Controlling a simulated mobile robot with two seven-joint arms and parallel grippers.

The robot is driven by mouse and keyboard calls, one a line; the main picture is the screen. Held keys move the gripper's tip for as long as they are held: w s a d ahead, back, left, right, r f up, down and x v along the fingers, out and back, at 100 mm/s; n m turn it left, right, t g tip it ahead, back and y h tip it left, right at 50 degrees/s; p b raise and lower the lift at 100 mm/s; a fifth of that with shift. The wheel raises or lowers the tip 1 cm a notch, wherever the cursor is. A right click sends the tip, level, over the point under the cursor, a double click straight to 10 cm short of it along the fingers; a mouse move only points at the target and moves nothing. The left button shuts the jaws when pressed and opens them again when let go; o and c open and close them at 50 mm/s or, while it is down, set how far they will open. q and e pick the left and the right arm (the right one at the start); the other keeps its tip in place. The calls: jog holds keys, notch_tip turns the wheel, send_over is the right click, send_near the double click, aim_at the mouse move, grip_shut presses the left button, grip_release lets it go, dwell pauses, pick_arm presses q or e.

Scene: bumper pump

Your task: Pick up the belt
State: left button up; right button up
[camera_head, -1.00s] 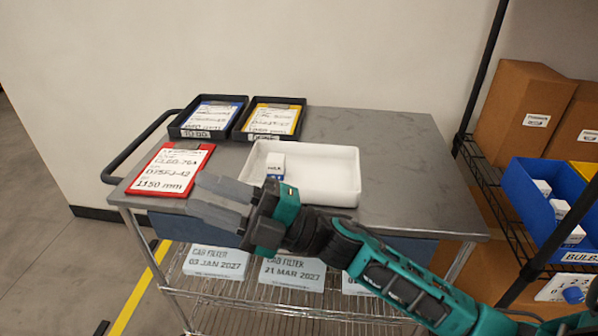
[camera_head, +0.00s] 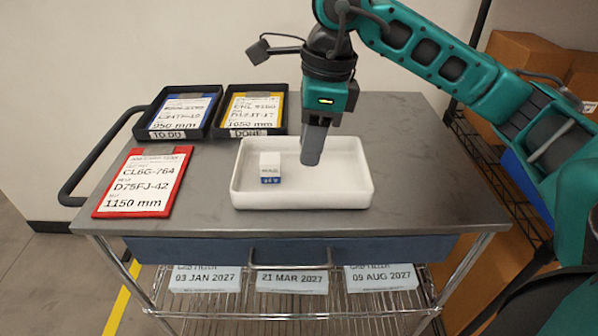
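I see no belt that I can make out in the head view. A small white and blue box (camera_head: 270,168) stands in the left part of a white tray (camera_head: 300,200) on the cart. My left gripper is out of view.
The grey cart top (camera_head: 420,165) is clear right of the tray. A red clipboard (camera_head: 143,182) lies at left. Black trays marked TO DO (camera_head: 178,133) and DONE (camera_head: 250,131) hold clipboards behind. Filter boxes (camera_head: 291,281) sit below. Shelving with cardboard boxes (camera_head: 528,55) is at right.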

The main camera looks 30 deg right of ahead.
aim_at(302, 194)
jog(key=f, duration=0.4)
jog(key=a+f, duration=0.1)
jog(key=f, duration=0.1)
jog(key=shift+w, duration=0.2)
notch_tip(302, 194, down, 5)
jog(key=shift+w+a+f+b, duration=0.1)
jog(key=shift+b, duration=0.2)
grip_shut()
